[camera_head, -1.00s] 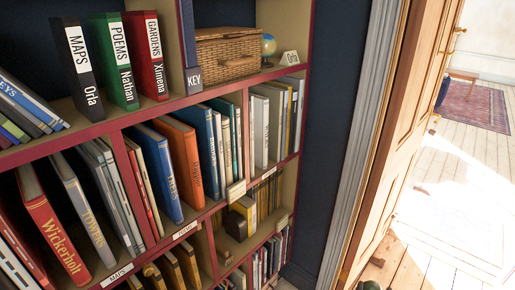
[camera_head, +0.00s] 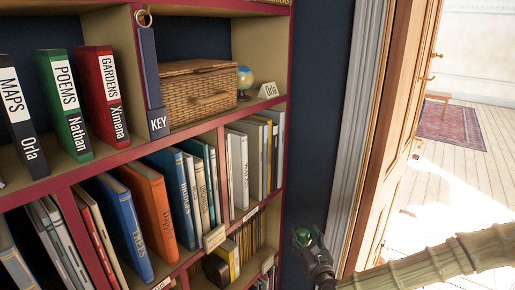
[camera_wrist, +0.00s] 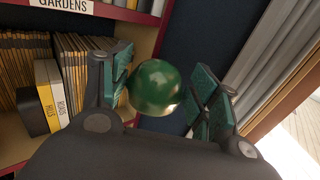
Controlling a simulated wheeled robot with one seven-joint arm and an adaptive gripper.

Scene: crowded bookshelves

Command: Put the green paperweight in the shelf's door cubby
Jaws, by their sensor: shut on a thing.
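The green paperweight (camera_head: 303,237) is a shiny dark green ball. My gripper (camera_head: 309,245) is shut on it, in front of the dark wall strip between the bookshelf and the door frame. In the wrist view the paperweight (camera_wrist: 154,88) sits between the two teal-padded fingers of my gripper (camera_wrist: 163,92). The bookshelf (camera_head: 225,118) has maroon edges and several compartments, and the held ball is apart from it, to its right. The upper right compartment (camera_head: 262,45), on the door side, holds a wicker basket (camera_head: 197,92), a small globe and an "Orla" card. No compartment carries a readable door label.
Books (camera_head: 255,155) crowd the compartment below the basket. Lower still, thin tan volumes stand beside yellow and white books (camera_wrist: 56,90). An open wooden door (camera_head: 395,130) and pale curtain-like trim stand at right.

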